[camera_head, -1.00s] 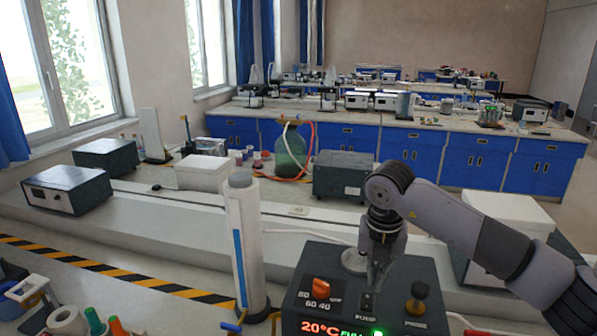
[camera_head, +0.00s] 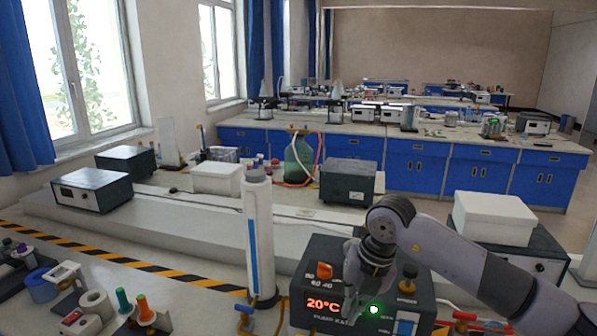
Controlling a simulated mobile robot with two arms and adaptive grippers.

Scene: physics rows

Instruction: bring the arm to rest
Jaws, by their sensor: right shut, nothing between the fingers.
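My right arm (camera_head: 455,262) comes in from the lower right and bends down over a dark control box (camera_head: 325,250). My right gripper (camera_head: 354,296) is shut and empty, pointing down at the middle of the box, in front of its panel. I cannot tell whether it touches the box. The box shows a red "20°C" display, a green light (camera_head: 374,309), an orange knob (camera_head: 323,271) and a dark and brass knob (camera_head: 407,279). The gripper hides part of the panel. My left gripper is not in view.
A tall white cylinder (camera_head: 259,235) stands just left of the box. A white box (camera_head: 493,218) stands behind my forearm. Blue cabinets (camera_head: 410,165) line the benches behind.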

